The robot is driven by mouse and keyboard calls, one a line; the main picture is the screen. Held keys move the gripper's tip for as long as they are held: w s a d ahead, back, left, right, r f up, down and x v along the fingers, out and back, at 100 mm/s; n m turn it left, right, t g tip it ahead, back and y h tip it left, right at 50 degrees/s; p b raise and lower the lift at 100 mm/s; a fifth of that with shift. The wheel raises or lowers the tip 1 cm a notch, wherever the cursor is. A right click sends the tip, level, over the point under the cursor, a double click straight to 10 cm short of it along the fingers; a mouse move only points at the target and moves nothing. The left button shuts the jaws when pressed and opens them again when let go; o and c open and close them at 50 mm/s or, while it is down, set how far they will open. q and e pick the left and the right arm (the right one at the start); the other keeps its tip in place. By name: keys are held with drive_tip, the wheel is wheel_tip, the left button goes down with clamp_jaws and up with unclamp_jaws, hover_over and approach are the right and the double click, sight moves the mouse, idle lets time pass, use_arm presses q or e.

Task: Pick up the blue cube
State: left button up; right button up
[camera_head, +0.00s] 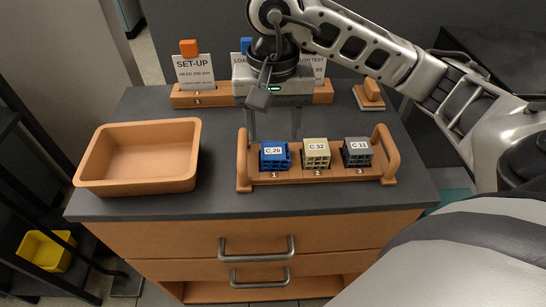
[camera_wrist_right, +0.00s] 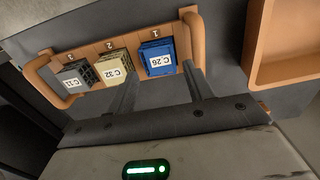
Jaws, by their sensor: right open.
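The blue lattice cube (camera_head: 274,162), labelled C 26, sits in slot 1 of a terracotta carrier (camera_head: 296,178) with two upright end handles. It also shows in the right wrist view (camera_wrist_right: 158,71). My right gripper (camera_head: 274,128) is open and empty above and behind the blue cube in the head view. In the right wrist view its two fingers (camera_wrist_right: 162,82) stand apart, with the cube showing between them. I cannot tell the exact height gap. My left gripper is not in view.
A beige cube (camera_head: 317,160), C 32, and a grey cube (camera_head: 357,158), C 11, share the carrier. An empty terracotta tray (camera_head: 140,184) stands left on the dark worktop. Sign holders (camera_head: 193,72) and a small terracotta block (camera_head: 370,97) are at the back. Worktop between tray and carrier is clear.

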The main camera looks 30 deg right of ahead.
sight(273, 152)
drive_tip(key=shift+s+a+f+p, duration=0.1)
drive_tip(key=shift+f+p, duration=0.1)
drive_tip(key=shift+f, duration=1.35)
drive_tip(key=shift+s+f+p, duration=0.1)
drive_tip(key=shift+f+p, duration=0.1)
drive_tip(key=shift+f, duration=1.35)
drive_tip(key=shift+c, duration=0.3)
drive_tip(key=c, duration=0.7)
